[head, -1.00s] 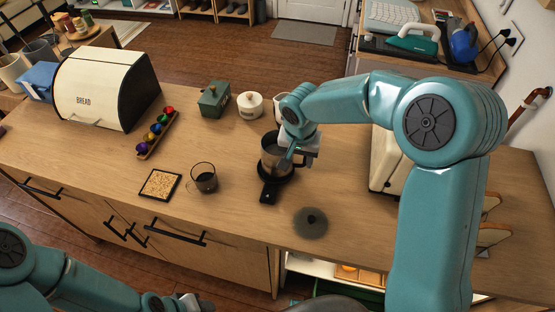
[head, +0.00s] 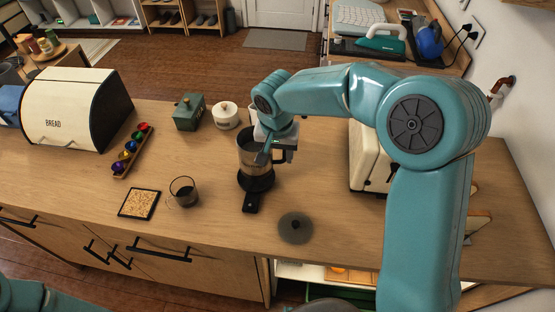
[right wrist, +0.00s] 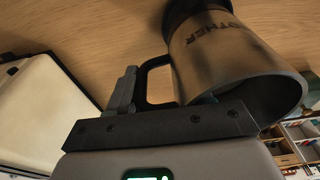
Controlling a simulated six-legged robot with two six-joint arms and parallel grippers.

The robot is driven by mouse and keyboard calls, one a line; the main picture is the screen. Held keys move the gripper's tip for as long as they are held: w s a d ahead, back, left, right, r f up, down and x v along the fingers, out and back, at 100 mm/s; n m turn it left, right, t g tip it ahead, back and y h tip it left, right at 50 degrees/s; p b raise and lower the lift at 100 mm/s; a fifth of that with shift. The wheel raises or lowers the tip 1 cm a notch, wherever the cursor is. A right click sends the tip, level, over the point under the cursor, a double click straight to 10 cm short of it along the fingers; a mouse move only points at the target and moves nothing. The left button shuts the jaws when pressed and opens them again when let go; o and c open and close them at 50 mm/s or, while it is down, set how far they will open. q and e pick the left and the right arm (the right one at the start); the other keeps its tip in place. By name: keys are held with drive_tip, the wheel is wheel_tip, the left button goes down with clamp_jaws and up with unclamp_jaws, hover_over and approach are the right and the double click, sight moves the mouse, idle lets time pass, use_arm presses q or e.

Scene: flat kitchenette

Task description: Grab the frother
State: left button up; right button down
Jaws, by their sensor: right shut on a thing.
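The frother (head: 251,160) is a metal pitcher with a dark handle, upright at its black base (head: 252,203) on the counter. I cannot tell whether it touches the base or is slightly raised. In the right wrist view the frother (right wrist: 228,62) fills the upper right, with part of its lettering showing. My right gripper (head: 279,146) is at its handle side, and in the right wrist view the jaws (right wrist: 165,103) are shut on the black handle (right wrist: 152,82). My left gripper is out of view; only part of that arm shows at the lower left.
A dark round lid (head: 296,228) lies right of the base. A glass cup (head: 183,192) and a framed coaster (head: 139,203) are to the left. A green box (head: 189,113) and white pot (head: 225,116) stand behind. A cream toaster (head: 369,160) is close on the right.

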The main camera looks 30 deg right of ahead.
wheel_tip(320, 180, up, 16)
idle(0.7)
idle(3.1)
